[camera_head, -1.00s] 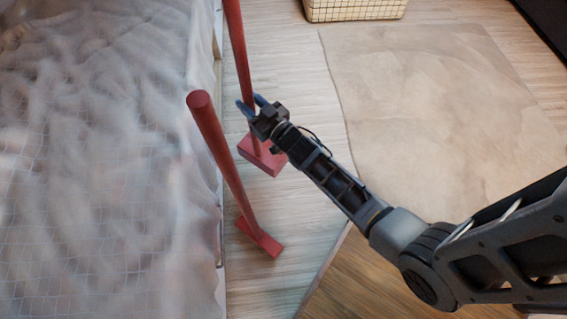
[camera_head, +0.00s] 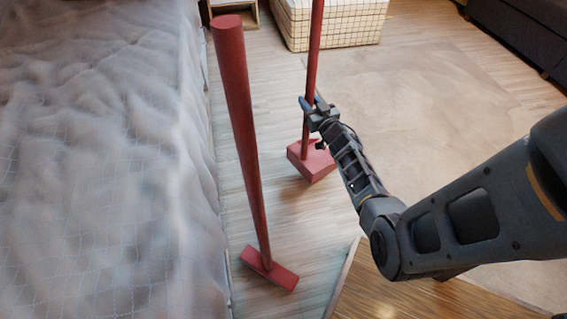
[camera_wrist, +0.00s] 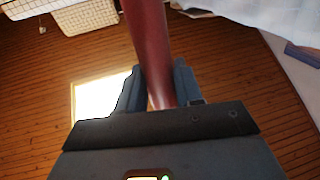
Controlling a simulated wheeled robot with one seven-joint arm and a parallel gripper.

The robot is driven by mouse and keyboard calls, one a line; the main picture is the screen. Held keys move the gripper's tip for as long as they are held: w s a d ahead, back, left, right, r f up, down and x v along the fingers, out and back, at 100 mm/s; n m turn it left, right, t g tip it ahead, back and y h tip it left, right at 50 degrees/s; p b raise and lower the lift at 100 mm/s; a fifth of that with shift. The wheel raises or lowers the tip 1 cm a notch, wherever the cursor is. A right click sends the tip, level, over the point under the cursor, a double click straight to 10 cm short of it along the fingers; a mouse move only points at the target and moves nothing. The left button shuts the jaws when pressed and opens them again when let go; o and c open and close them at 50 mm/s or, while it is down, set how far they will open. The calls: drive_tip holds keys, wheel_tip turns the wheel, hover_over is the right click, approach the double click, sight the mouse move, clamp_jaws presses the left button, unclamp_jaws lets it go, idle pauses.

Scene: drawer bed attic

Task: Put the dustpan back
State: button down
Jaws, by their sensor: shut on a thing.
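The dustpan is a red, long-handled tool with a boxy base (camera_head: 312,160). It stands close to upright beside the bed; I cannot tell whether its base touches the floor. My gripper (camera_head: 314,108) is shut on its handle, a little above the base. In the wrist view the dark red handle (camera_wrist: 148,35) runs up between the fingers of my gripper (camera_wrist: 157,82). The base is out of that view. A second red long-handled tool (camera_head: 243,140), with a narrow bar foot, stands nearer, left of the dustpan, slightly tilted and untouched.
A bed with a grey cover (camera_head: 90,170) fills the left side. A checked box-like basket (camera_head: 335,22) stands at the back, with a small wooden unit (camera_head: 232,10) to its left. A beige rug (camera_head: 430,110) lies right. A dark piece of furniture (camera_head: 520,35) is at the upper right.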

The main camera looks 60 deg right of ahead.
drive_tip(key=w+a+f+b, duration=0.7)
drive_tip(key=f+b, duration=0.3)
drive_tip(key=shift+w+a+f, duration=0.2)
drive_tip(key=shift+w+a, duration=0.1)
drive_tip(key=shift+w, duration=0.1)
drive_tip(key=shift+f+b, duration=0.2)
drive_tip(key=shift+b, duration=0.1)
drive_tip(key=c, duration=0.7)
unclamp_jaws()
drive_tip(key=shift+c, duration=0.2)
drive_tip(key=shift+r, duration=0.1)
